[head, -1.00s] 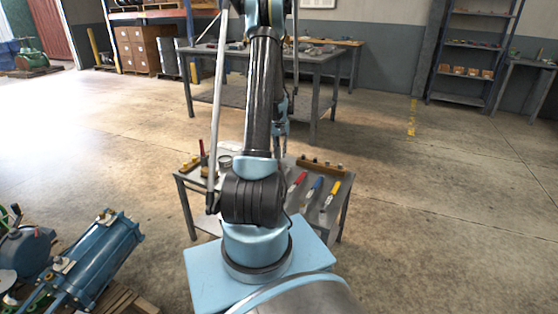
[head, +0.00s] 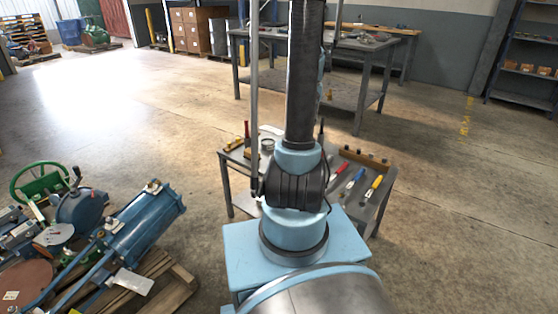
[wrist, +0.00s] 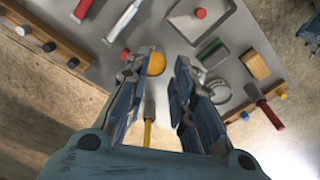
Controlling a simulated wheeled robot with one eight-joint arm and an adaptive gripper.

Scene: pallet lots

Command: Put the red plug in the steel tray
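In the wrist view, a small red plug (wrist: 200,13) shows inside the outline of the shallow steel tray (wrist: 183,27), at the top of the picture. A second small red round end (wrist: 124,54) shows left of my gripper. My gripper (wrist: 168,62) is open, its two fingers apart, with nothing seen held between them. It is over the table, below the tray in the picture and apart from it. A yellow round piece (wrist: 156,64) lies beside the left fingertip, partly hidden by it. In the head view my arm hides the gripper, the tray and the plug.
The grey table (head: 232,165) carries colour-handled tools, including a red-handled one (wrist: 268,108), a wooden peg rack (wrist: 50,45), a green block (wrist: 211,50), a wooden block (wrist: 255,66) and a round dish (wrist: 218,91). A loaded pallet (head: 165,282) stands left. Floor is clear at right.

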